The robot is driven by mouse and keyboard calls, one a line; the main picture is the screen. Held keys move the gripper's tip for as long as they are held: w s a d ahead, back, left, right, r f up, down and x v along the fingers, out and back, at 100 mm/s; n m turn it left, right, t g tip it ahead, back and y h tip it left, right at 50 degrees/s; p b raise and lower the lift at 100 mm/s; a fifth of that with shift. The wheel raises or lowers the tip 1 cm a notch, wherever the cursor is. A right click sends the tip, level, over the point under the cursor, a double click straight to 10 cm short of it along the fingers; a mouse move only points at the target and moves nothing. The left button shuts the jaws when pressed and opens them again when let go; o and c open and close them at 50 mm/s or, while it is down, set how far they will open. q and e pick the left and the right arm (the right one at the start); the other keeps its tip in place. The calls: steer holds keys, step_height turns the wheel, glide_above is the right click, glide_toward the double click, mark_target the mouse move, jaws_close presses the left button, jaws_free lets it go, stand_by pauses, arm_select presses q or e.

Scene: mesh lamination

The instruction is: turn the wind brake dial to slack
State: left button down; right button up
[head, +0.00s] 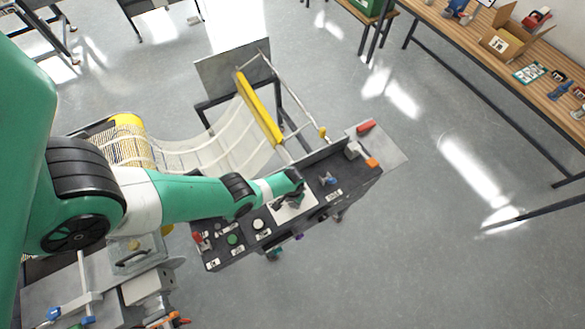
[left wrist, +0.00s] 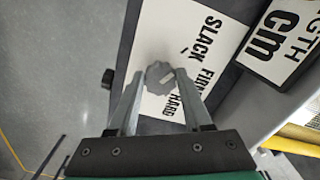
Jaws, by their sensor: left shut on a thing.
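The wind brake dial (left wrist: 160,74) is a grey, lobed knob on a white label plate (left wrist: 205,28) that reads SLACK, FIRM and HARD. My left gripper (left wrist: 157,80) is shut on the dial, with one finger on each side of it. A pale mark shows on the knob, but I cannot tell which word it points to. In the head view my left gripper (head: 291,200) reaches down over the white plate (head: 283,212) on the dark control panel, and it hides the dial there. My right gripper is not in view.
The dark panel (head: 212,253) also carries a green button (head: 232,239), a white button (head: 258,224) and a blue part (head: 328,179). Behind it, pale mesh (head: 215,150) runs to a yellow bar (head: 259,108). A wooden bench (head: 470,43) stands at the right; open floor lies between.

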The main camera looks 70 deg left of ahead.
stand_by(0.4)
arm_select(q)
steer(key=shift+c, duration=1.6)
jaws_free()
steer(key=shift+r, duration=0.1)
